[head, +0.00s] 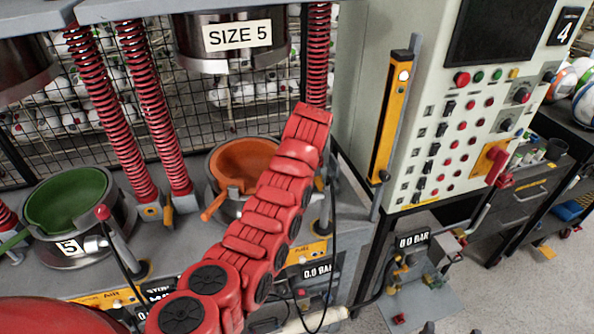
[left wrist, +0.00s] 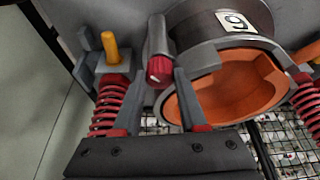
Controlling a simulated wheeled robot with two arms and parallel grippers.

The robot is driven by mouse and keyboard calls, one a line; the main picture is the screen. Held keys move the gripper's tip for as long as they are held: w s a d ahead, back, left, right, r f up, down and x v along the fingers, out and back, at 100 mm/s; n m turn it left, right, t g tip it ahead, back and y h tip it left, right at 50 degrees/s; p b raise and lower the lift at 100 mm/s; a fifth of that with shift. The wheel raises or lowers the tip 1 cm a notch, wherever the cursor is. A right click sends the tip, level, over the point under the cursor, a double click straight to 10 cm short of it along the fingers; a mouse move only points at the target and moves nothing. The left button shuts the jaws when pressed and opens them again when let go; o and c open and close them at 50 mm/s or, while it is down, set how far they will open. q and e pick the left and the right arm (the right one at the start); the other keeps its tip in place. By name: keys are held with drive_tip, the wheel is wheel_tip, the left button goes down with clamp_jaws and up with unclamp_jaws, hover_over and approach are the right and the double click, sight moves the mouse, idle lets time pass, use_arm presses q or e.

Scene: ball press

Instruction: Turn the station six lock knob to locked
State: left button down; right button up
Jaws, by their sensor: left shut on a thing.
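Station six, with the orange mould cup (head: 246,165), is behind my red left arm in the head view. The left wrist view shows its cup (left wrist: 225,95) and number plate (left wrist: 237,21) upside down. My left gripper (left wrist: 160,82) has its two grey fingers either side of a red-ended grey knob or lever (left wrist: 159,70) beside the cup, shut on it. I cannot tell which way it is turned. An orange peg (left wrist: 110,46) stands on a grey plate next to a red spring. In the head view my left gripper is hidden behind its own arm. My right gripper is not visible.
Station five, with a green cup (head: 66,200) and a red-tipped lever (head: 103,212), stands to the left. Red springs (head: 155,95) and the SIZE 5 press head (head: 230,40) are close by. A control cabinet (head: 450,130) is at the right.

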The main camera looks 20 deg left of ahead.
use_arm(q)
drive_tip(key=shift+c, duration=2.2)
unclamp_jaws()
